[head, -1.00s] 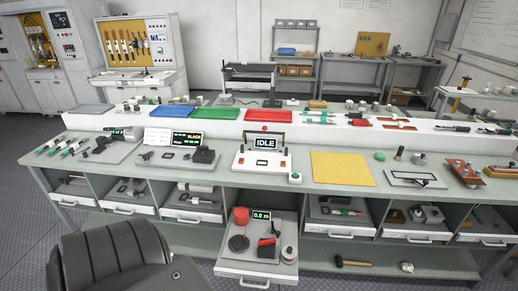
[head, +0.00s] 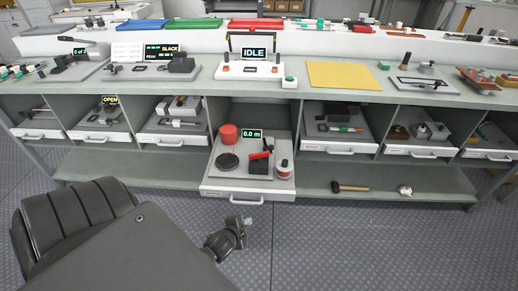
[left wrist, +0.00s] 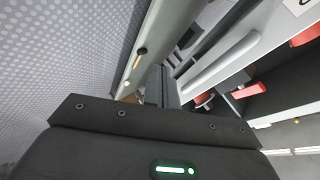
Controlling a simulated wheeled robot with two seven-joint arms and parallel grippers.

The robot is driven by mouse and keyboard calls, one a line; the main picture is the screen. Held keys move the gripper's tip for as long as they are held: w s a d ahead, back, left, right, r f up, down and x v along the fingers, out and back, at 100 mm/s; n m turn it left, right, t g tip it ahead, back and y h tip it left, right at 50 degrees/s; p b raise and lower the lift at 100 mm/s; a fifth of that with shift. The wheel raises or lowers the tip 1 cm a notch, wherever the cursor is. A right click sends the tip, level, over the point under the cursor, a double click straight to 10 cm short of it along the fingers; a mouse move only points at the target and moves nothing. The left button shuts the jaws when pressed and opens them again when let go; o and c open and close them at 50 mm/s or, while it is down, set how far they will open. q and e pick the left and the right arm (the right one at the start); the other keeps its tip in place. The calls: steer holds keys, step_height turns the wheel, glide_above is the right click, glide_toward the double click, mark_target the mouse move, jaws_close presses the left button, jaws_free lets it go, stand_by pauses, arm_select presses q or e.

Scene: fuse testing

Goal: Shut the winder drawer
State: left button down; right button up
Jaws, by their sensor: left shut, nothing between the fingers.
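The winder drawer (head: 215,186) is pulled out below the middle of the bench. It holds a red spool (head: 228,133), a black disc, a red and black device and a small display reading 0.0 m. Its white handle (head: 247,199) faces me, and it also shows in the left wrist view (left wrist: 222,62). My left gripper (head: 247,221) is shut and empty, in front of and below the handle in the head view. A gap shows between its fingertips and the handle there. My right gripper is in neither view.
Other drawers with items stand on both sides, such as the one at right (head: 340,147). A hammer (head: 350,187) and a small pale object (head: 405,190) lie on the lower shelf. Open floor lies in front of the bench.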

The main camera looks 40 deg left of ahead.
mark_target(265, 154)
arm_select(q)
steer(key=w+r+m+t+b, duration=0.1)
steer(key=r+b, duration=0.1)
steer(key=w+r+m+t+b, duration=0.1)
steer(key=r+t+b, duration=0.1)
steer(key=r, duration=0.1)
steer(key=w+a+r+m+t+b, duration=0.1)
steer(key=w+r+b, duration=0.1)
steer(key=shift+r, duration=0.2)
step_height(265, 154, up, 6)
steer(key=w+a+m+t+y, duration=0.1)
steer(key=w+a+m+t, duration=0.1)
steer(key=a+m+t, duration=0.1)
steer(key=x, duration=0.5)
steer(key=b+x, duration=0.1)
steer(key=x, duration=0.4)
steer(key=shift+f, duration=0.25)
steer(key=a, duration=0.1)
steer(key=w+a, duration=0.1)
steer(key=shift+w+a+b, duration=0.3)
steer(key=shift+b, duration=0.1)
steer(key=shift+w+a, duration=0.2)
steer(key=shift+a, duration=0.1)
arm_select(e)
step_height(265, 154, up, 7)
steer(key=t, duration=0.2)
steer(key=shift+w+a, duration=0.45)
